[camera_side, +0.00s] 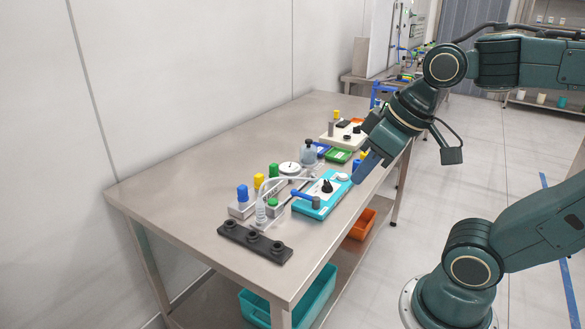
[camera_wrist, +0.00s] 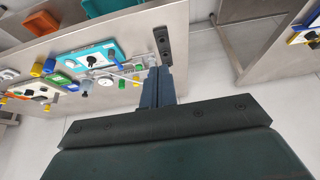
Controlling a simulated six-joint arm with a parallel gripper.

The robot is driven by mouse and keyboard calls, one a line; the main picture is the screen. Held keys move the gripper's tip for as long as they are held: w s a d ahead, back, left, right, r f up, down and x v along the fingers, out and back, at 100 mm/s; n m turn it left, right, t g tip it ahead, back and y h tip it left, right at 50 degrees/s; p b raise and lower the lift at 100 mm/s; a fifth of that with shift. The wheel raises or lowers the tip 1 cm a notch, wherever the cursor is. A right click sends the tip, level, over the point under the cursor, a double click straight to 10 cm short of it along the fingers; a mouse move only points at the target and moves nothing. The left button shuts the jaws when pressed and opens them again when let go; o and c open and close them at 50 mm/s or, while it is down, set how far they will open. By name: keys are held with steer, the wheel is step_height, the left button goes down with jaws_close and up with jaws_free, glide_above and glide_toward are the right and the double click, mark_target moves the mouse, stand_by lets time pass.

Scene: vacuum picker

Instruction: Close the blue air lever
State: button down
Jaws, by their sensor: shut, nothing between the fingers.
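The blue air lever (camera_side: 302,195) sticks out to the left from a grey round body at the front left of the teal panel (camera_side: 309,210). In the wrist view the lever shows as a small blue bar (camera_wrist: 114,56) at the end of the teal panel (camera_wrist: 75,54). The panel carries a black knob (camera_side: 327,186) and a white round part. My gripper (camera_side: 357,179) is above the table's right side, right of the panel and apart from the lever. Its fingers (camera_wrist: 158,72) are together and hold nothing in the wrist view.
A black block with holes (camera_side: 254,242) lies at the table's near end. A white gauge (camera_side: 289,168) and a bottle (camera_side: 309,153) are farther back. The table's left side is bare.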

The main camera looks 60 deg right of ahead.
steer(key=w+d+r+g+y, duration=0.1)
steer(key=w+d, duration=0.3)
steer(key=w, duration=0.6)
steer(key=y, duration=0.3)
glide_above(305, 198)
steer(key=s+d, duration=0.2)
step_height(305, 198, down, 7)
steer(key=d+f+y, duration=0.1)
steer(key=d+f, duration=0.6)
steer(key=d, duration=0.3)
steer(key=shift+s+n, duration=0.25)
steer(key=shift+n, duration=0.15)
steer(key=shift+f, duration=0.15)
steer(key=x, duration=1)
steer(key=shift+a, duration=0.2)
steer(key=shift+a+f, duration=0.1)
steer(key=shift+a, duration=0.85)
steer(key=shift+a+f, duration=0.2)
steer(key=shift+a, duration=0.7)
